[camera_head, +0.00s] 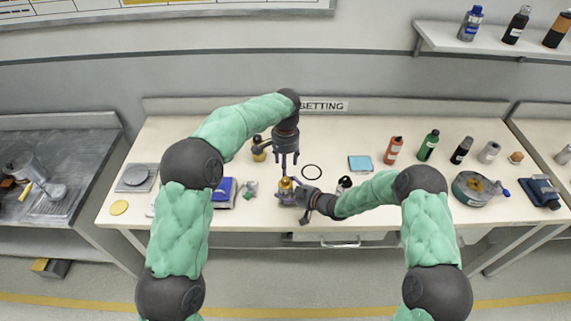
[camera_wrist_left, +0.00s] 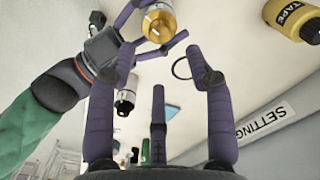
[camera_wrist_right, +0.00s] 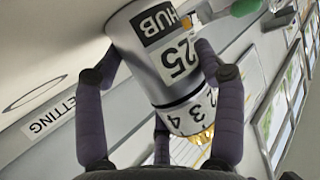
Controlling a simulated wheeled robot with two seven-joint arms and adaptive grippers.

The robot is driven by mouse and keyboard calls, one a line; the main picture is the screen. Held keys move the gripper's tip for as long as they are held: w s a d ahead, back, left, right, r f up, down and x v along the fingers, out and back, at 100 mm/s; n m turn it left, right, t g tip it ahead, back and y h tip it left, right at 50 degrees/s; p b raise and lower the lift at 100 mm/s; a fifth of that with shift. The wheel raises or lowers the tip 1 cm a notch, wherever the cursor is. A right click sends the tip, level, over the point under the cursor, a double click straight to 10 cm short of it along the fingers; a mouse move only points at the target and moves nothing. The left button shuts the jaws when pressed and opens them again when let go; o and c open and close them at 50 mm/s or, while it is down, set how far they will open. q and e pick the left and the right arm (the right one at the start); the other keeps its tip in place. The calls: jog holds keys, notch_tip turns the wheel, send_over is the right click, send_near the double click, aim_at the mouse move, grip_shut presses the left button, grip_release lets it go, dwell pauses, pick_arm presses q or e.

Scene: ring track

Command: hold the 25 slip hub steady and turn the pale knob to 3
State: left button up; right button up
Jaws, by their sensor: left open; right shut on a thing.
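The 25 slip hub (camera_wrist_right: 150,55) is a silver cylinder labelled HUB 25 in the right wrist view. It carries a band of numbers (camera_wrist_right: 190,112), where 2, 3 and 4 show, and a gold-yellow knob (camera_wrist_right: 200,134). Which number the knob is set to cannot be told. In the head view the knob (camera_head: 285,183) is on top of the hub. My right gripper (camera_head: 297,195) is shut around the hub's body from the right. My left gripper (camera_head: 289,163) is open, pointing down above the knob. In the left wrist view the knob (camera_wrist_left: 160,22) lies beyond its fingertips, untouched.
A black ring (camera_head: 312,172) lies right of the hub. A SETTING sign (camera_head: 324,105) is at the back. A yellow TAPE item (camera_head: 259,153) stands behind left. A blue box (camera_head: 226,190) lies left, a blue pad (camera_head: 360,163) right, with several bottles beyond it.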

aim_at(285, 179)
pick_arm(q)
notch_tip(285, 179, up, 4)
jog(key=n, duration=0.7)
notch_tip(285, 179, down, 12)
jog(key=shift+r, duration=0.2)
dwell(0.4)
grip_shut()
